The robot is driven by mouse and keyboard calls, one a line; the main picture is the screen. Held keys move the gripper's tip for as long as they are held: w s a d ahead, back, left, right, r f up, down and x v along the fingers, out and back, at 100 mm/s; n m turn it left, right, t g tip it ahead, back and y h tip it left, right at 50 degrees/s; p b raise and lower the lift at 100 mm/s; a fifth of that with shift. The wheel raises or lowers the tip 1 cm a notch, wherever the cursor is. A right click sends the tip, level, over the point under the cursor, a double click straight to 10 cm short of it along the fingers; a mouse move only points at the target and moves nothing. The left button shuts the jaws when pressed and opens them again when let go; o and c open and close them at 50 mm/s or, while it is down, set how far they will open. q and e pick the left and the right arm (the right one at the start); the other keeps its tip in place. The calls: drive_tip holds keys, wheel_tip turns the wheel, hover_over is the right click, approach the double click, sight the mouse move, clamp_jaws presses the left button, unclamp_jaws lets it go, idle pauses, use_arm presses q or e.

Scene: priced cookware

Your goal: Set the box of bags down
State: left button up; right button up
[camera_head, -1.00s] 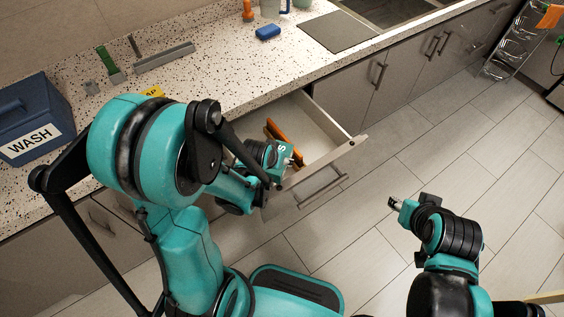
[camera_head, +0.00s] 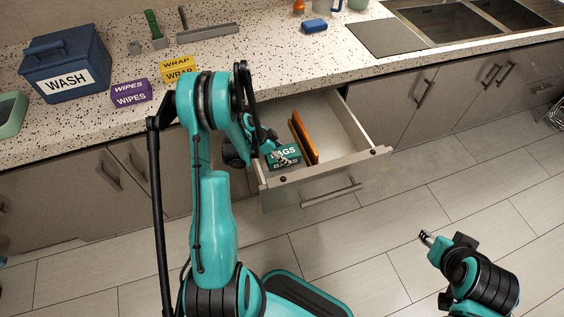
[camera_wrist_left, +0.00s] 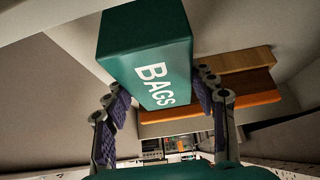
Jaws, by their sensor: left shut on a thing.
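The green box of bags (camera_head: 284,160), with white "BAGS" lettering, is in the left part of the open drawer (camera_head: 345,130). Whether it touches the drawer floor I cannot tell. My left gripper (camera_head: 274,148) reaches down into the drawer from the left and is shut on the box. In the left wrist view the box (camera_wrist_left: 147,50) sits between the two finger pads of the left gripper (camera_wrist_left: 160,95). My right gripper (camera_head: 428,239) is over the floor at the right, away from the drawer; its finger opening is too small to judge.
Orange-brown boards (camera_head: 304,138) stand in the drawer right beside the box. On the counter are a blue WASH bin (camera_head: 65,68), a purple WIPES box (camera_head: 130,92) and a yellow WRAP box (camera_head: 178,69). The drawer's right side has free room.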

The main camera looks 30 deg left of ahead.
use_arm(q)
wheel_tip(320, 180, down, 4)
drive_tip(key=shift+f+b, duration=0.2)
drive_tip(key=shift+b, duration=0.55)
drive_tip(key=shift+r, duration=0.15)
drive_tip(key=o, duration=1.3)
drive_tip(key=shift+c, duration=0.2)
